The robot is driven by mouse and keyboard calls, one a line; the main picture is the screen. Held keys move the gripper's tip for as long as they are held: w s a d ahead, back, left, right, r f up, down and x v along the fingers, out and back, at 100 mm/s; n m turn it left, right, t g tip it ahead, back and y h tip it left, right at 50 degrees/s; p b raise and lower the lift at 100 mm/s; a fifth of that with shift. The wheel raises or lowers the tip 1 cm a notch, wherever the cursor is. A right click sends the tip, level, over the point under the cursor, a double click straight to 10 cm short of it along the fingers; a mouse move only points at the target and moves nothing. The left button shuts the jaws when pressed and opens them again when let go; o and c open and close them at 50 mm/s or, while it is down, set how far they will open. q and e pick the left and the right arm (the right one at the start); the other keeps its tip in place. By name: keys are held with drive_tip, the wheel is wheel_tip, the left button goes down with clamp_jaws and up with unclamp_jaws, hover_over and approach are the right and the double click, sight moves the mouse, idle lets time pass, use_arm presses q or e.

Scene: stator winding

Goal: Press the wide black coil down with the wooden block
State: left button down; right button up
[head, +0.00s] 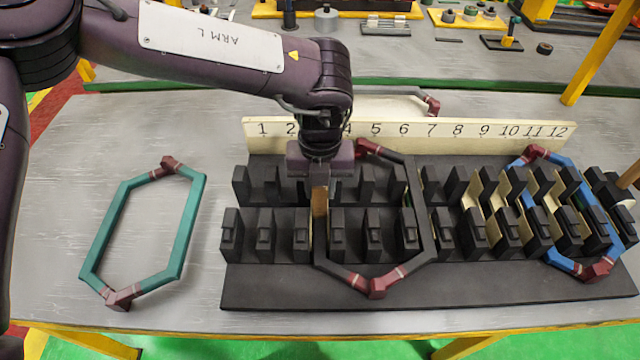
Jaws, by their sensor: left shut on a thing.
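The wide black coil (420,215) has dark red end pieces at top and bottom. It lies on the black slotted stator block (300,290), its right side between teeth near number 7 and its left side near numbers 3 and 4. My left gripper (320,182) comes down from above and is shut on the wooden block (320,203), a small light-brown piece held upright over the coil's left side. The gripper hides the upper part of that side, so I cannot tell whether the block touches it. My right gripper is not in view.
A green coil (187,225) lies on the grey table at left. A blue coil (527,205) sits at the block's right end. A numbered strip (480,132) stands behind the block. A dark tool with a brown handle (632,173) shows at the right edge.

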use_arm(q)
drive_tip(key=shift+f, duration=0.1)
idle(0.3)
drive_tip(key=shift+r, duration=0.3)
wheel_tip(320, 180, up, 11)
drive_tip(key=p, duration=0.8)
drive_tip(key=shift+p, duration=0.35)
